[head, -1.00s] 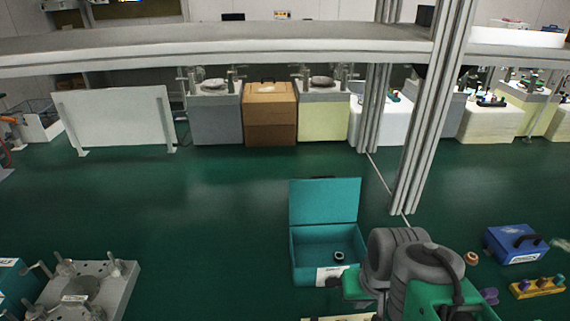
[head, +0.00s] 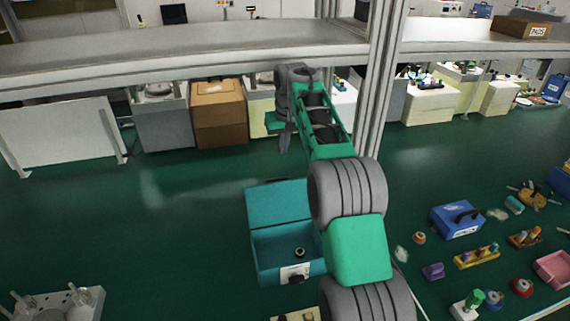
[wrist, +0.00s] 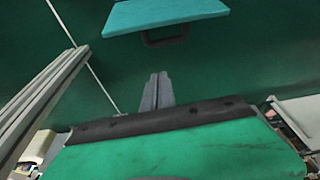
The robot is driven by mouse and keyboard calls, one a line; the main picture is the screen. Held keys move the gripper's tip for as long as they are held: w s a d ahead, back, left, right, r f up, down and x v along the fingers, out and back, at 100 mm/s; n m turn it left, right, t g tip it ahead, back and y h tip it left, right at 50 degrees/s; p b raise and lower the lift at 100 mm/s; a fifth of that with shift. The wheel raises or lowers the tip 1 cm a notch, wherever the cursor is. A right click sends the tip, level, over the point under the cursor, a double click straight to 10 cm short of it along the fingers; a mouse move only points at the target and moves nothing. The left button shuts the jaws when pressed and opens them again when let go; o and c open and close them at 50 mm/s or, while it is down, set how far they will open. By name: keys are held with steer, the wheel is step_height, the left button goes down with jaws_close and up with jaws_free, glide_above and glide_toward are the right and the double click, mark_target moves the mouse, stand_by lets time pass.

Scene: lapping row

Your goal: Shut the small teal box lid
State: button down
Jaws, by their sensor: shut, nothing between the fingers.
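The small teal box (head: 266,266) stands on the green surface in the head view. Its lid (head: 279,206) is open and stands up at the back edge. A small dark ring-shaped thing (head: 299,252) lies inside the box. My gripper (head: 284,143) is beyond the raised lid and higher in the picture, with its fingers shut and empty. In the wrist view the shut fingers (wrist: 157,88) point toward a teal panel (wrist: 165,14), seemingly the lid, with a dark handle (wrist: 166,38); a gap shows between them. My arm covers the box's right side in the head view.
A blue case (head: 457,221) and a yellow block with pegs (head: 477,256) lie to the right.

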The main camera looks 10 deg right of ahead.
steer(key=w+p+x, duration=0.1)
steer(key=w+x, duration=0.1)
steer(key=x, duration=0.9)
steer(key=shift+s+d+r, duration=0.1)
steer(key=shift+s+d, duration=0.1)
steer(key=shift+s, duration=0.5)
steer(key=shift+s+d+r, duration=0.1)
steer(key=shift+s+d, duration=0.15)
steer(key=shift+s, duration=0.45)
steer(key=shift+s+d, duration=0.2)
steer(key=shift+s, duration=0.5)
steer(key=shift+f, duration=0.1)
